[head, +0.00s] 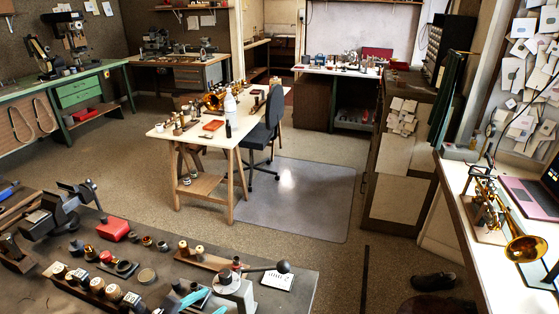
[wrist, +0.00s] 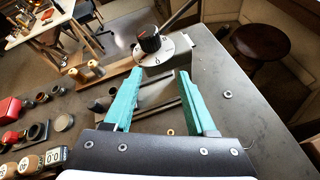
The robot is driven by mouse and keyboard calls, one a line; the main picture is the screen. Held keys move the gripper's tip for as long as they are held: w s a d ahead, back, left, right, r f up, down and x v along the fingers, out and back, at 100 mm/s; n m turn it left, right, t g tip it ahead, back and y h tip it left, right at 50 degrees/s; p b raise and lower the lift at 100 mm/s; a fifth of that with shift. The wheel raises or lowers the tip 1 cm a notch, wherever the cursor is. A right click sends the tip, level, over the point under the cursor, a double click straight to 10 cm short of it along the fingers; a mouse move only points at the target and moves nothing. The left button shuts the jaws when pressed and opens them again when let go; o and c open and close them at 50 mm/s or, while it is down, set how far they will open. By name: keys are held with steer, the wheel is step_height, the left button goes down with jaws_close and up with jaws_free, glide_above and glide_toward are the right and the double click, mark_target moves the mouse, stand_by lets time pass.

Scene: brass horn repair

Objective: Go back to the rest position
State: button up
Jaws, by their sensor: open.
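My gripper (wrist: 160,78) has two teal fingers. In the wrist view they stand apart with nothing between them, over the dark workbench (wrist: 225,125). A dial with a dark knob (wrist: 149,40) lies just beyond the fingertips. In the head view only parts of the teal fingers (head: 205,307) show at the bottom edge, low by the bench top and close to the dial base (head: 228,284). The rest of my arm is hidden there. I cannot tell whether the fingers touch anything.
A vise (head: 62,212), a red box (head: 113,229) and several small cups and weights crowd the bench's left. A lever (head: 262,269) rises beside the dial. In the wrist view, the bench's right side is mostly clear, with a round stool (wrist: 262,42) beyond its edge.

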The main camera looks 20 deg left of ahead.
steer(key=d+r+m+g+h, duration=0.2)
steer(key=d+r+m+g, duration=0.2)
steer(key=d+m, duration=0.65)
steer(key=d+r+m+g+h, duration=0.3)
steer(key=d+m+g, duration=0.15)
steer(key=d, duration=1.05)
steer(key=s+d+r+m+g+y, duration=0.2)
steer(key=s+d+m+g+y, duration=0.25)
steer(key=s+d+m, duration=0.65)
steer(key=s+a+m+y, duration=0.3)
steer(key=s+m+y, duration=0.1)
steer(key=s+m, duration=0.3)
steer(key=m, duration=0.2)
steer(key=shift+r+m+t+y, duration=0.3)
steer(key=shift+m+y, duration=0.05)
steer(key=shift+m, duration=0.05)
